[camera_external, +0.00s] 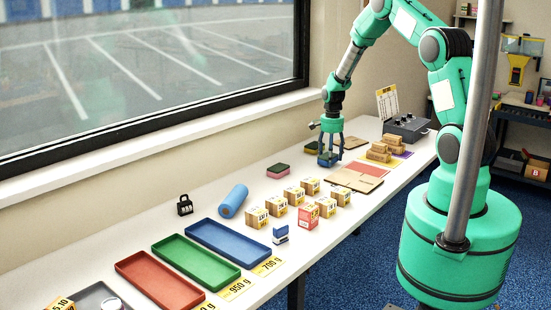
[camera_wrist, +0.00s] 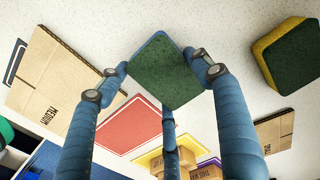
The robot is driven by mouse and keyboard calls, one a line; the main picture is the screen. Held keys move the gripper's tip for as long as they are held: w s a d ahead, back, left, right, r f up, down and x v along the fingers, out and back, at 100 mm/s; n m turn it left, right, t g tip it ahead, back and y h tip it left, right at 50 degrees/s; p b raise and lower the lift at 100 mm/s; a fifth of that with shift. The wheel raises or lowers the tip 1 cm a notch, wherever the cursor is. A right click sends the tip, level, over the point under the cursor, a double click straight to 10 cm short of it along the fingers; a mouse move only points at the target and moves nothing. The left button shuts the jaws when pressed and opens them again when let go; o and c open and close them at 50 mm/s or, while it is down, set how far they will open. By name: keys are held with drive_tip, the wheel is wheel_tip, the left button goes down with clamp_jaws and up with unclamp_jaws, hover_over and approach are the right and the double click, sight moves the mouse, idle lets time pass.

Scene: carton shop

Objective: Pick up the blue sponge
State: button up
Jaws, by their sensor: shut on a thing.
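The blue sponge (camera_wrist: 160,72) sits between the fingers of my gripper (camera_wrist: 163,80) in the wrist view. Its dark green scouring face fills most of what shows, with a thin bluish rim. In the external view my gripper (camera_external: 329,152) points down at the far part of the table, its fingers shut around the sponge (camera_external: 328,161). The sponge is low, at or just above the table top; I cannot tell whether it touches. The fingers hide part of its sides.
A yellow-and-green sponge (camera_wrist: 287,55) lies close by, and a pink-and-green sponge (camera_external: 278,170) lies nearer the window. Flat cardboard (camera_external: 357,178), a red mat (camera_external: 377,168) and stacked cartons (camera_external: 380,152) are to the right. Small boxes (camera_external: 294,196) and trays (camera_external: 228,240) stand nearer the camera.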

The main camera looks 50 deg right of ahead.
drive_tip(key=r, duration=0.2)
drive_tip(key=shift+s+a+r, duration=0.15)
drive_tip(key=shift+s+r, duration=0.2)
drive_tip(key=shift+r, duration=0.05)
drive_tip(key=s+a, duration=0.2)
drive_tip(key=s, duration=0.2)
drive_tip(key=s+a+p, duration=0.1)
drive_tip(key=s+a, duration=0.1)
drive_tip(key=s, duration=0.2)
drive_tip(key=s+a+r, duration=0.1)
drive_tip(key=s+a, duration=0.1)
drive_tip(key=s, duration=0.2)
drive_tip(key=shift+s+r, duration=0.1)
drive_tip(key=shift+s, duration=0.15)
drive_tip(key=shift+s+a, duration=0.3)
drive_tip(key=shift+s, duration=0.35)
drive_tip(key=shift+s, duration=0.1)
